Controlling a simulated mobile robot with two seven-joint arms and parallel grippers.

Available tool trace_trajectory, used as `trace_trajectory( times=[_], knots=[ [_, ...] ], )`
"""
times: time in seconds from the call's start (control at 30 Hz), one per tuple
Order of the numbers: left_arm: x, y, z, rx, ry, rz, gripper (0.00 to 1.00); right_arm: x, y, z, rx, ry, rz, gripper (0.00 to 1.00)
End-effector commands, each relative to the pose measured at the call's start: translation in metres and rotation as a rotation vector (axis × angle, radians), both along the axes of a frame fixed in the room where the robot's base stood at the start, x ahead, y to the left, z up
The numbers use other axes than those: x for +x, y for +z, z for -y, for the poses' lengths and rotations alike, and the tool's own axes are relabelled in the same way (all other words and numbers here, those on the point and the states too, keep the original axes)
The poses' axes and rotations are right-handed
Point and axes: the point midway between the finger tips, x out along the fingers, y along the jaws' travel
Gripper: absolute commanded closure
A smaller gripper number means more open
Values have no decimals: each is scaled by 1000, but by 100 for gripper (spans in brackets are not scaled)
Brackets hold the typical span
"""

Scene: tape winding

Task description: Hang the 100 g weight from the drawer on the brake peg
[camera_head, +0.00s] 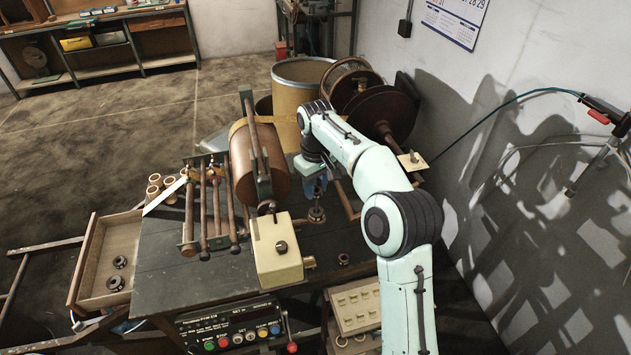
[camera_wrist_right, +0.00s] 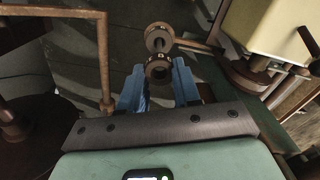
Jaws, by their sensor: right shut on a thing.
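My right gripper (camera_head: 315,185) points down over the bench, right of the copper-coloured roll. In the right wrist view its blue fingers (camera_wrist_right: 158,88) are shut on a small dark, ring-like weight (camera_wrist_right: 158,71); its marking is not readable. The weight is close to a brown, spool-like peg (camera_wrist_right: 158,40) at the end of a thin lever. I cannot tell whether weight and peg touch. In the head view a dark round piece (camera_head: 316,214) shows just below the fingers. The open drawer (camera_head: 88,262) at left holds two dark round weights (camera_head: 117,284). My left gripper is not in view.
The copper-coloured roll (camera_head: 258,170) and a cream block (camera_head: 275,250) stand left of the gripper. A cardboard drum (camera_head: 300,90) and brown reels (camera_head: 385,112) stand behind. A control box (camera_head: 232,325) is at the front. Some dark bench top (camera_head: 175,265) is bare.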

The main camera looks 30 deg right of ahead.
Motion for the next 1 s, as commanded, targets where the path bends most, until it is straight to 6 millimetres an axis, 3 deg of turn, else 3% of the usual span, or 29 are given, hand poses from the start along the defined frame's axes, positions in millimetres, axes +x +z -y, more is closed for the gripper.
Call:
trace_trajectory(
  times=[0.6, 1.0],
  knots=[
    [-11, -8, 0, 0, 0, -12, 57, -1, -32, 0, 1, 0, -1, 100],
    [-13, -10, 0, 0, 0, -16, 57, 0, -40, 0, 0, 0, -1, 100]
  ],
)
